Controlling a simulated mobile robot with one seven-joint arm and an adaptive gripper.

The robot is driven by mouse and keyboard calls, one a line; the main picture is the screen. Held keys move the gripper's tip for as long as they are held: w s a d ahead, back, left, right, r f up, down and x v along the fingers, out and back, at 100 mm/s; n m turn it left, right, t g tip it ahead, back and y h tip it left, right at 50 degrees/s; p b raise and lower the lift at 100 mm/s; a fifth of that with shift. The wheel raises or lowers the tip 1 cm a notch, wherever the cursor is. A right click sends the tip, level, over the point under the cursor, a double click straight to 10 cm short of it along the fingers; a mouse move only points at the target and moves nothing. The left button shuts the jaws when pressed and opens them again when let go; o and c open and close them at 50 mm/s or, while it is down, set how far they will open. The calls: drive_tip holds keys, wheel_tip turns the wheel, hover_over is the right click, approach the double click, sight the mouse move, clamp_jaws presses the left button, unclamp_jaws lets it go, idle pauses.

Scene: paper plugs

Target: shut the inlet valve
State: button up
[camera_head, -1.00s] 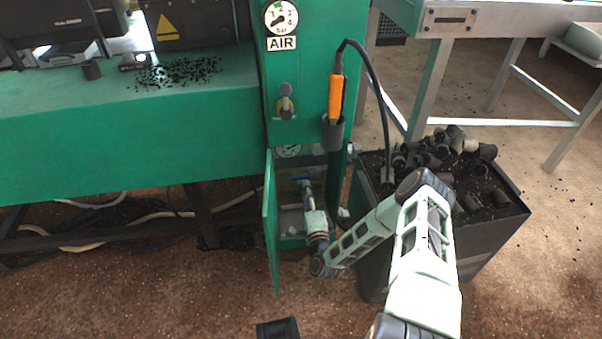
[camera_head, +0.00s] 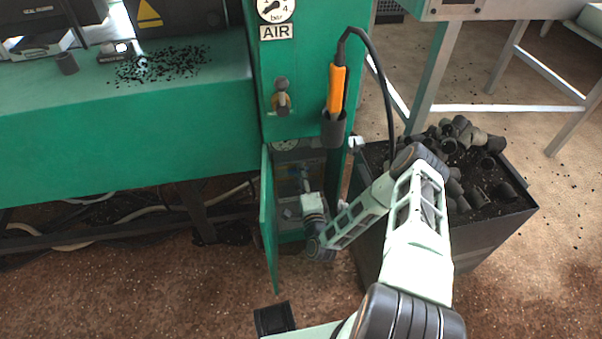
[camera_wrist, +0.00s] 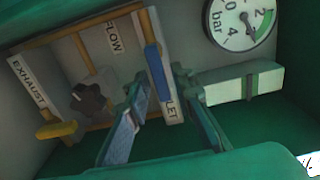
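The inlet valve's blue handle (camera_wrist: 154,74) shows in the wrist view, beside a white label (camera_wrist: 163,60) whose visible letters end in "LET". My gripper (camera_wrist: 161,84) is open, with one fingertip on each side of the lower part of the blue handle. I cannot tell whether either finger touches it. In the head view my gripper (camera_head: 306,184) reaches into the open green cabinet (camera_head: 290,232), where the handle is too small to make out clearly.
An exhaust valve with a yellow handle (camera_wrist: 57,130) and a dark flow knob (camera_wrist: 88,98) sit left of my gripper. A bar gauge (camera_wrist: 240,22) is upper right. The cabinet door (camera_head: 268,220) stands open at left. A bin (camera_head: 480,232) of dark plugs stands right.

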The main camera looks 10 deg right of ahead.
clamp_jaws()
drive_tip(key=shift+r, duration=0.1)
drive_tip(key=n, duration=0.2)
drive_tip(key=r+n+p, duration=0.1)
drive_tip(key=n, duration=0.1)
drive_tip(key=shift+a+p, duration=0.15)
drive_tip(key=shift+p, duration=0.15)
drive_tip(key=shift+w+a+r+n+p, duration=0.1)
drive_tip(key=shift+a+r+n+p, duration=0.4)
drive_tip(key=shift+n, duration=1.8)
drive_tip(key=shift+s+a+r+n+p, duration=0.15)
drive_tip(key=shift+a+n+p, duration=0.45)
drive_tip(key=shift+n, duration=1.7)
drive_tip(key=shift+w+a+r+n+p, duration=0.15)
drive_tip(key=shift+a+r+n+p, duration=0.4)
drive_tip(key=shift+n, duration=1.75)
drive_tip(key=shift+d+f, duration=0.2)
drive_tip(key=shift+d, duration=0.05)
